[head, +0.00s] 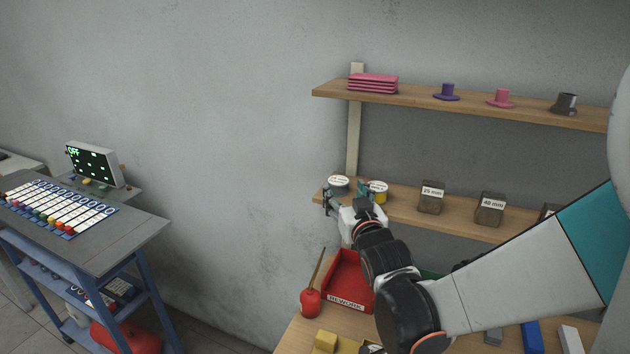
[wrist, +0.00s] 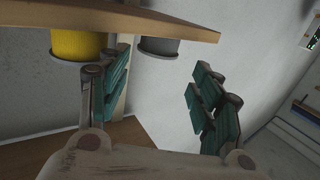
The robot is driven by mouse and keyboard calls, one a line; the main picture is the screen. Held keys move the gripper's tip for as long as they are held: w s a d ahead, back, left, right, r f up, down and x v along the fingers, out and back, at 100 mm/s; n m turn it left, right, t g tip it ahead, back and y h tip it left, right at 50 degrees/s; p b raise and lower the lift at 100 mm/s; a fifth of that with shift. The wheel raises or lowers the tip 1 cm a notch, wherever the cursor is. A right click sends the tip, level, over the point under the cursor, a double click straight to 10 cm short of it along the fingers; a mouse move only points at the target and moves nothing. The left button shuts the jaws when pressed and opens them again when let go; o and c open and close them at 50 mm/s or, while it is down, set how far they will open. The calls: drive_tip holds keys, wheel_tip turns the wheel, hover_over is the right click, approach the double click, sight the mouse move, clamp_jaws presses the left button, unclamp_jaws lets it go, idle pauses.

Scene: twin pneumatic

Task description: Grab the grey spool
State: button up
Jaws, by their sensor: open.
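The grey spool (head: 339,184), a short cylinder with a white labelled top, stands near the left end of the lower shelf (head: 410,213). The yellow spool (head: 378,189) stands just to its right. My gripper (head: 347,196) is open in front of the grey spool, with nothing held. In the wrist view, which looks upside down, the grey spool (wrist: 159,48) shows beyond and between the two teal-padded fingers (wrist: 160,105), apart from them. The yellow spool (wrist: 77,45) is close behind the left finger there. A dark grey flanged piece (head: 565,103) sits on the upper shelf.
Labelled blocks (head: 431,197) stand farther right on the lower shelf. The upper shelf (head: 450,102) is above my gripper. A red rework bin (head: 348,277) and a red bottle (head: 311,300) are below. Bare wall lies left of the shelves.

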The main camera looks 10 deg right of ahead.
sight(341, 187)
drive_tip(key=w, duration=0.4)
drive_tip(key=w+f+b, duration=0.1)
drive_tip(key=w, duration=0.1)
drive_tip(key=shift+d, duration=0.25)
drive_tip(key=shift+w+r, duration=0.1)
drive_tip(key=shift+w, duration=0.25)
drive_tip(key=c, duration=1)
